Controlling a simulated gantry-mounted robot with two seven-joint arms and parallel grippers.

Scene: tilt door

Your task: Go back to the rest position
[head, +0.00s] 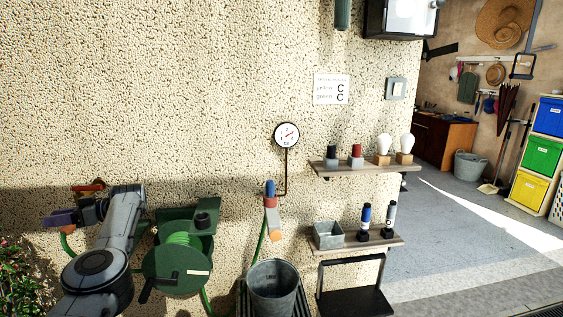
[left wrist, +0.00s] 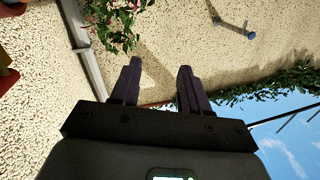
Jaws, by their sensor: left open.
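My left arm comes in at the lower left of the head view. My left gripper (head: 62,217) is at the far left, in front of the pebbled wall and left of the green hose reel (head: 177,265). In the left wrist view my left gripper (left wrist: 158,88) shows two dark fingers spread apart with nothing between them. Beyond the fingers are the wall and a pink-flowered plant (left wrist: 115,22). My right gripper is in neither view.
A gauge (head: 287,136) hangs on the wall, with a hose nozzle (head: 270,205) below it. Two shelves (head: 365,168) hold bulbs, cups and bottles. A metal bucket (head: 273,287) stands at the bottom. A bush (head: 20,275) is at lower left. The floor at right is open.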

